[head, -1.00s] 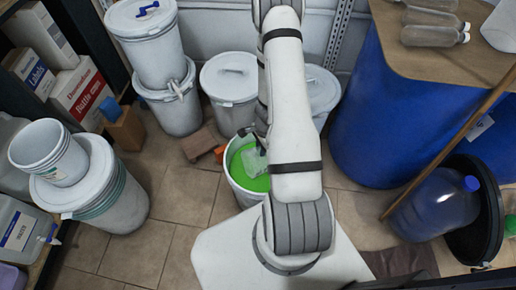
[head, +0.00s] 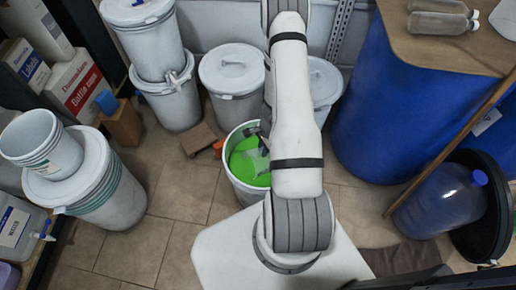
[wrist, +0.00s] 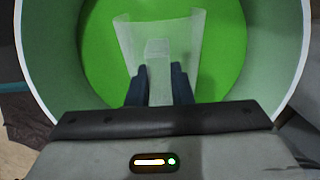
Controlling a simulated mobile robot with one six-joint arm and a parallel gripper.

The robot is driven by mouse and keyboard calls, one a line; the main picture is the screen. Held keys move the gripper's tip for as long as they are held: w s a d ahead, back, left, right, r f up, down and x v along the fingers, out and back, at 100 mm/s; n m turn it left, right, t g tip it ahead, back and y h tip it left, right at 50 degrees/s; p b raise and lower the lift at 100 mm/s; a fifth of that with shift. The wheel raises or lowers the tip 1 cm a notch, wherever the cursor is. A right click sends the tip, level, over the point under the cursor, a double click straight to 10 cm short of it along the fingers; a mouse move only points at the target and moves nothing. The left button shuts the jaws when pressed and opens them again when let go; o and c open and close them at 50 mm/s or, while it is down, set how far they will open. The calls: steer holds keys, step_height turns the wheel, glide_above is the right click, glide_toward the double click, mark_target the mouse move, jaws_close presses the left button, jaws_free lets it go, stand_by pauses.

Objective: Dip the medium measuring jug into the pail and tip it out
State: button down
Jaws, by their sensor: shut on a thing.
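The white pail (head: 240,186) stands on the floor left of my arm, with bright green liquid (head: 240,162) inside. My gripper (wrist: 158,86) is over the pail's mouth. Its dark fingers are shut on the handle of the clear measuring jug (wrist: 183,52). In the wrist view the jug is inside the pail's rim against the green liquid; I cannot tell how deep it sits. In the head view the jug (head: 260,158) shows as a pale shape in the pail, partly hidden by my arm.
Lidded white drums (head: 232,72) stand behind the pail. A brown block and an orange piece (head: 219,147) lie near its back left. A large blue barrel (head: 365,110) and a bottle (head: 440,203) are at right. Stacked buckets (head: 100,190) stand at left; tiles between are clear.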

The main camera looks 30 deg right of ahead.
steer(key=shift+d+f+y+p, duration=0.1)
steer(key=shift+d+y+p, duration=0.3)
steer(key=shift+d+p, duration=0.2)
steer(key=shift+d+f+y, duration=0.5)
steer(key=shift+d+f+y+b, duration=0.45)
steer(key=shift+d+f+y, duration=0.15)
steer(key=shift+f, duration=0.2)
steer(key=shift+d+f+y+b, duration=0.35)
steer(key=shift+d+y+b, duration=0.15)
steer(key=shift+b, duration=0.15)
steer(key=shift+d+r, duration=0.15)
stand_by(0.5)
steer(key=shift+d+r+y, duration=0.5)
steer(key=shift+r+y, duration=0.3)
steer(key=shift+r, duration=0.1)
stand_by(0.4)
